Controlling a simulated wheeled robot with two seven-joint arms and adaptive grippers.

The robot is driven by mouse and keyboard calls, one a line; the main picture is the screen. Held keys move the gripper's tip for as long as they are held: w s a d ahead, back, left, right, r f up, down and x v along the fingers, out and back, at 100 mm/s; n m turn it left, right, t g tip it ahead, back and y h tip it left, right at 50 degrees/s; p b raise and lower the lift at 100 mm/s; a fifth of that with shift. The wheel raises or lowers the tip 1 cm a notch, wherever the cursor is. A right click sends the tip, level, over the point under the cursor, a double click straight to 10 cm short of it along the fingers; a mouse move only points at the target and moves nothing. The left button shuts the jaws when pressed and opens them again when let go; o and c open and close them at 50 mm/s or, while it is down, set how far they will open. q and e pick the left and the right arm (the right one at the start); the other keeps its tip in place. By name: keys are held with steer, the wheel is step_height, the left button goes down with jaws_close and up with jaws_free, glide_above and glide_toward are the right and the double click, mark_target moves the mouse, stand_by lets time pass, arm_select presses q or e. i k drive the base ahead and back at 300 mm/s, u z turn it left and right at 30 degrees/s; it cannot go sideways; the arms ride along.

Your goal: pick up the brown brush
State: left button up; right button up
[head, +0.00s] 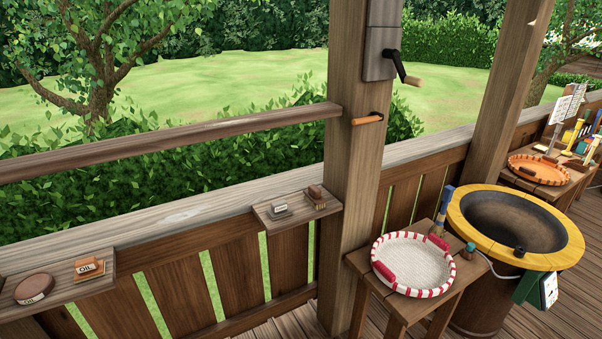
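A small brown block with a paler lower edge (315,192), which looks like the brown brush, lies on the right part of a small wooden wall shelf (297,214). It is too small to make out bristles clearly. A grey item with a pale label (281,209) stands to its left on the same shelf. Neither of my grippers shows in the head view, so their state cannot be seen.
A left shelf (60,296) holds a labelled orange-brown block (89,267) and a round brown tin (33,289). A wooden post (350,200) stands right of the small shelf. A red-and-white tray (415,264) sits on a stool beside a yellow-rimmed round basin (465,222).

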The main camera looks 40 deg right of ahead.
mark_target(314, 194)
steer(key=z, duration=0.95)
steer(key=i, duration=1.15)
steer(key=z, duration=0.55)
